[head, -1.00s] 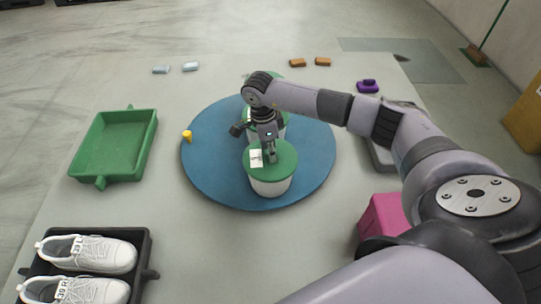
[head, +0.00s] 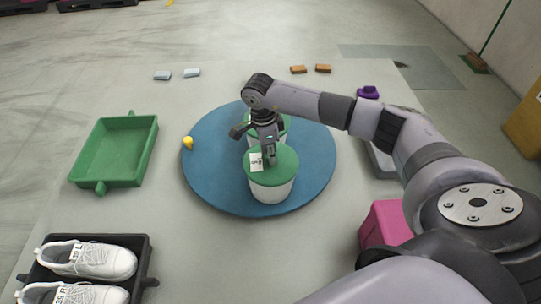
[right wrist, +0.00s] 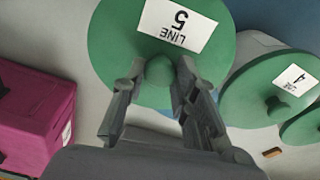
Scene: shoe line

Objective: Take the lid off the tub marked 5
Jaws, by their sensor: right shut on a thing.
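The tub marked 5 (head: 271,192) is white and stands near the front of the blue turntable (head: 205,185). Its round green lid (head: 286,161) has a white label, which reads LINE 5 upside down in the right wrist view (right wrist: 177,24). My right gripper (head: 271,158) comes down from above and is shut on the knob (right wrist: 158,71) at the lid's middle. The lid looks level and sits on or very close to the tub's rim; I cannot tell if there is a gap. My left gripper is not in view.
A tub marked 4 (right wrist: 270,87) with a green lid stands close by, and part of another green lid shows beside it. A green tray (head: 117,150) is at the left, a dark tray with white shoes (head: 90,258) at the front left, a pink box (head: 382,222) at the right.

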